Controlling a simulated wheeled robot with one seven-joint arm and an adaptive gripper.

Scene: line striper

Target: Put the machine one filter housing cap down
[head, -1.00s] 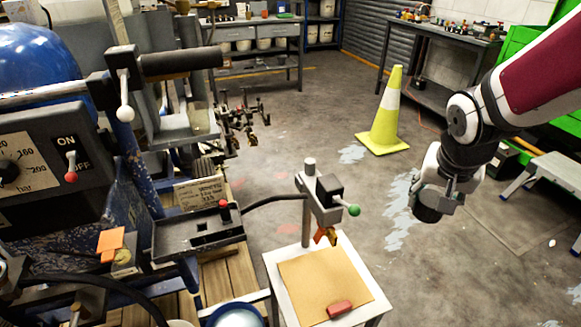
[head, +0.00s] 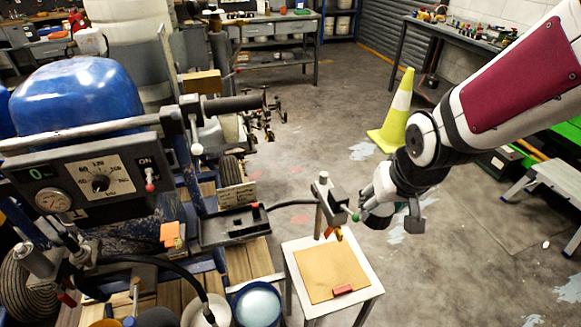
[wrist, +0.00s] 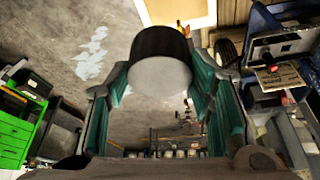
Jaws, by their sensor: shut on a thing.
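My gripper (head: 392,212) is in the right half of the head view, beside the post at the small table. It is shut on the filter housing cap, a dark short cylinder with a pale grey end face; the cap (wrist: 160,70) sits between the teal-padded fingers in the wrist view. In the head view the cap (head: 375,217) is partly hidden by the fingers. It is in the air. The line striper (head: 85,150), with blue tank, gauge and ON switch, stands at the left. A small white table (head: 364,290) stands below and left of my gripper.
The table has a tan mat (head: 325,265) with a red block (head: 343,290) on its front edge. A post with a clamp (head: 323,200) and green-knobbed lever stands close to my gripper. Buckets (head: 257,304) stand left of the table. A yellow cone (head: 395,115) stands behind.

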